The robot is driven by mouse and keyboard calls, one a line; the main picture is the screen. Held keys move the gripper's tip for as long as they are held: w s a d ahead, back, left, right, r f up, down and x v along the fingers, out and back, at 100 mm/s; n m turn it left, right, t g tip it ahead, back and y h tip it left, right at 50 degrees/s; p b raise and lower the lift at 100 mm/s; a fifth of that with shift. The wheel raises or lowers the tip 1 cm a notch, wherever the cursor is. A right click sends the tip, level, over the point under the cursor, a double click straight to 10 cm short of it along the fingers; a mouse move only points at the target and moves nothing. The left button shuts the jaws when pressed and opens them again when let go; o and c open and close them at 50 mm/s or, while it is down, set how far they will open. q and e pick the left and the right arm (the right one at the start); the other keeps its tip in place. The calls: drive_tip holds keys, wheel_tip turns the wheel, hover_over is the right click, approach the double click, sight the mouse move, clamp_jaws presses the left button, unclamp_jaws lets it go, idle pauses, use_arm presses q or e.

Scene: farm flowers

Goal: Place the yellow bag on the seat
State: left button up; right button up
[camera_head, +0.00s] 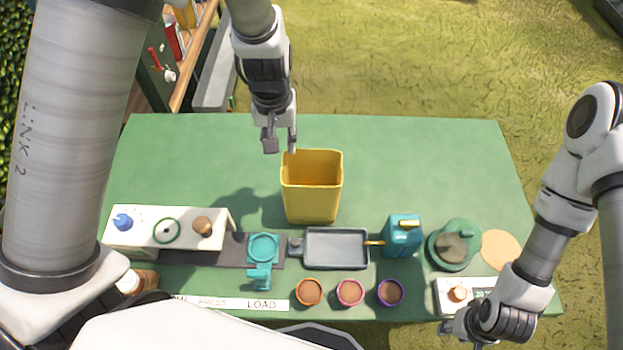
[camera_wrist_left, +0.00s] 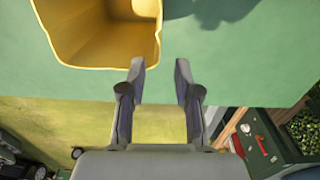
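The yellow bag (camera_head: 312,200) stands upright and open-topped in the middle of the green table. In the left wrist view its rim (camera_wrist_left: 100,66) fills the upper left. My left gripper (camera_head: 281,147) is above the table at the bag's far left corner. Its two fingers (camera_wrist_left: 160,68) are apart with nothing between them, and the left finger appears close to the rim; I cannot tell if they touch. My right gripper (camera_head: 462,332) is low at the front right by the scale, and its fingers are too small to read. I cannot pick out a seat for certain.
In front of the bag are a grey tray (camera_head: 337,262), a teal press-like part (camera_head: 263,246), a teal can (camera_head: 402,238) and several small pots (camera_head: 350,292). A white stand (camera_head: 142,237) is left, a green round container (camera_head: 442,262) right. The table's back (camera_head: 420,150) is clear.

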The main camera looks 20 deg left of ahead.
sight(283, 168)
use_arm(q)
drive_tip(key=shift+w+f, duration=0.15)
drive_tip(key=shift+f, duration=0.3)
drive_tip(key=shift+s+d+f+p, duration=0.35)
drive_tip(key=shift+s+f+p, duration=0.1)
drive_tip(key=shift+f, duration=0.15)
drive_tip(key=shift+s+d+f+p, duration=0.3)
drive_tip(key=shift+s+f, duration=0.15)
drive_tip(key=shift+f, duration=0.1)
drive_tip(key=f, duration=0.3)
drive_tip(key=a+f, duration=0.1)
drive_tip(key=shift+w+f, duration=0.2)
drive_tip(key=shift+w, duration=0.2)
drive_tip(key=shift+s+r, duration=0.1)
drive_tip(key=shift+s+d+r, duration=0.15)
drive_tip(key=shift+s+d, duration=0.05)
clamp_jaws()
drive_tip(key=shift+a, duration=0.1)
use_arm(e)
drive_tip(key=shift+s+d+r, duration=0.2)
drive_tip(key=shift+d+r, duration=0.05)
drive_tip(key=shift+r, duration=0.5)
